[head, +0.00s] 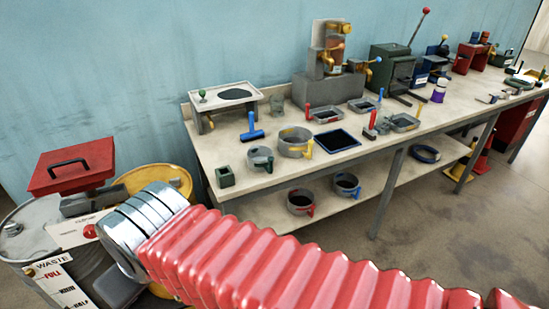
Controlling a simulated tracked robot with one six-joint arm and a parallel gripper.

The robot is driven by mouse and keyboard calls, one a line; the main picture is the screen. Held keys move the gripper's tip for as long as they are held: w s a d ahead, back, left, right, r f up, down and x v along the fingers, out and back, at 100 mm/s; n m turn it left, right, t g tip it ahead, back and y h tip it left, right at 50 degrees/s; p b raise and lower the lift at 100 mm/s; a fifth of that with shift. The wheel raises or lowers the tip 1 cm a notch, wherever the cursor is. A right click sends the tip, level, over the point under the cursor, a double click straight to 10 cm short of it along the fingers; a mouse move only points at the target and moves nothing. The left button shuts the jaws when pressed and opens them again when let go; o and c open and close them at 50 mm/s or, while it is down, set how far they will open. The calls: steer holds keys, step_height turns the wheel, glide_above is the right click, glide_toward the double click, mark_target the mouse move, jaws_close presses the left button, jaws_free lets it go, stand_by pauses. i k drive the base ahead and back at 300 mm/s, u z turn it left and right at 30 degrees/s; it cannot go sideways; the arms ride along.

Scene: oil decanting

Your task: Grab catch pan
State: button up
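Several shallow grey pans stand on the workbench; I cannot tell which one is the catch pan. One pan with a red handle (325,116) lies near the middle, one with a blue handle (363,105) sits right of it, and one with a yellow handle (404,123) is nearer the front edge. My arm, in a red ribbed sleeve, crosses the foreground to a silver cuff at the left, well away from these pans. I cannot make out gripper fingers beyond the cuff.
The workbench (222,154) also holds round pots, a blue-handled tool (252,128), a dark flat tray (336,141) and machines at the back. More pots sit on the lower shelf. A waste drum with a red lid (72,167) stands at left.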

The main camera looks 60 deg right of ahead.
mark_target(260, 158)
steer(key=z, duration=0.6)
steer(key=i, duration=0.85)
steer(key=z, duration=0.55)
